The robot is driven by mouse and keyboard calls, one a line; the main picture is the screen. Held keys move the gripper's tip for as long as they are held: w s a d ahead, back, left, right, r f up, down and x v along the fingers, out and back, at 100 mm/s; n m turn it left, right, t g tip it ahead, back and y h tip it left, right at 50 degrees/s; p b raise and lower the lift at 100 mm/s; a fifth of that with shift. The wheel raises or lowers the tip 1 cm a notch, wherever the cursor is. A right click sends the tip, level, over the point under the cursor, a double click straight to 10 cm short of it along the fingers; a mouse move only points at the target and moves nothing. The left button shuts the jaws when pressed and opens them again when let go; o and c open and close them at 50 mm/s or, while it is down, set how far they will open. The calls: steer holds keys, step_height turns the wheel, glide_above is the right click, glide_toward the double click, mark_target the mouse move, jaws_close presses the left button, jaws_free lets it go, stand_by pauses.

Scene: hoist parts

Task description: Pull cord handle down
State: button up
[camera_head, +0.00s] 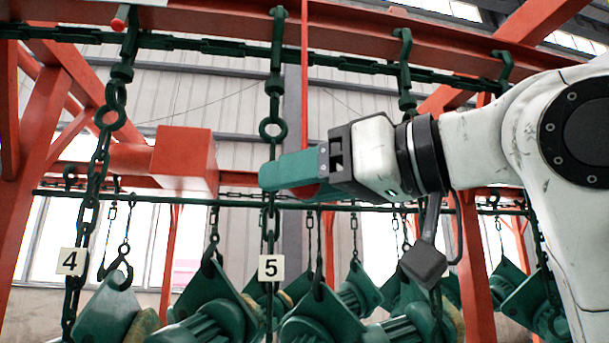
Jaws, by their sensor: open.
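A thin red cord (304,75) hangs straight down from the top of the picture. Its lower end meets my gripper (278,176), which points left in the middle of the picture. A small dark-red piece (304,191) shows at the lower edge of my gripper and may be the cord's handle. Most of it is hidden by the green fingers, so I cannot tell whether it sits between them or behind them. My gripper is open.
A green chain with the number 5 tag (271,268) hangs close to my fingertips. Another chain with the number 4 tag (71,262) hangs at left. Red beams (350,35) cross above; green hoist parts (215,315) hang below. A red box (184,158) is at left.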

jaws_close()
stand_by(0.5)
